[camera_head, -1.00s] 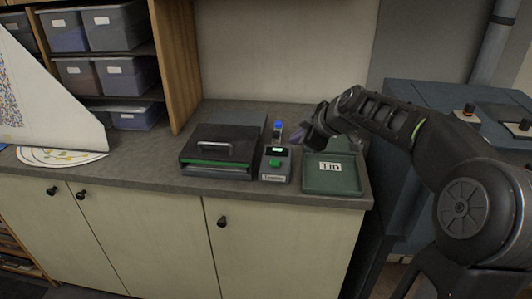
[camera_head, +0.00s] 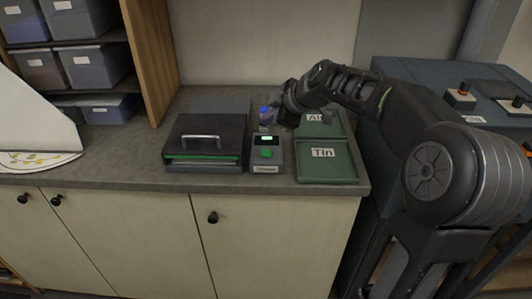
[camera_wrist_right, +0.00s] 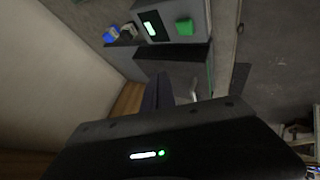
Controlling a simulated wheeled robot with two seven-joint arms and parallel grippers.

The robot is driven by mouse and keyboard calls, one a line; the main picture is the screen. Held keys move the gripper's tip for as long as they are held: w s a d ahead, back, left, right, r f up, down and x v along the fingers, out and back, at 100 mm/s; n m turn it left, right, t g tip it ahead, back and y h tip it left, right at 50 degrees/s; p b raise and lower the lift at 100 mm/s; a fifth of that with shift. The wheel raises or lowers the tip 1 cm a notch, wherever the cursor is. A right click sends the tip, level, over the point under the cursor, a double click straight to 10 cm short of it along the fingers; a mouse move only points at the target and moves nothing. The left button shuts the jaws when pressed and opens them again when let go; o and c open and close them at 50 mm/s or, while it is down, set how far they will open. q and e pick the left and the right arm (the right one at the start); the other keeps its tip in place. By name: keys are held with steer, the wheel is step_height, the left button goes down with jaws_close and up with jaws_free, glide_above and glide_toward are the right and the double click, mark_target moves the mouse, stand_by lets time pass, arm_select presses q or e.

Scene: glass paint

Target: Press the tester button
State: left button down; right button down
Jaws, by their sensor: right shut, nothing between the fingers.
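The tester (camera_head: 266,156) is a small grey box on the counter with a lit green display and a green button (camera_head: 266,153) on its sloped top. A label is on its front. In the right wrist view the tester (camera_wrist_right: 165,12) is at the top, with its green button (camera_wrist_right: 184,27) beside the lit display. My right gripper (camera_head: 268,120) is above and behind the tester, near a blue-topped item (camera_head: 264,110). In the wrist view its fingers (camera_wrist_right: 158,90) are together and empty, apart from the button. My left gripper is not in view.
A black case (camera_head: 205,140) with a handle and green edge stands left of the tester. Green trays labelled "Tin" (camera_head: 328,174) and "Al" (camera_head: 335,130) lie to the right. A blue-grey unit (camera_head: 420,75) with knobs stands farther right.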

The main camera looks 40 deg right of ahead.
steer(key=b, duration=0.5)
glide_above(269, 154)
step_height(269, 154, down, 7)
steer(key=shift+w+f, duration=0.1)
steer(key=shift+f, duration=0.3)
stand_by(1.5)
steer(key=shift+f+b, duration=0.4)
steer(key=shift+b, duration=0.65)
steer(key=shift+f+b, duration=0.55)
steer(key=shift+b, duration=0.15)
steer(key=shift+r, duration=0.15)
stand_by(0.6)
steer(key=shift+r+p, duration=0.35)
steer(key=shift+r, duration=0.45)
steer(key=shift+r, duration=0.1)
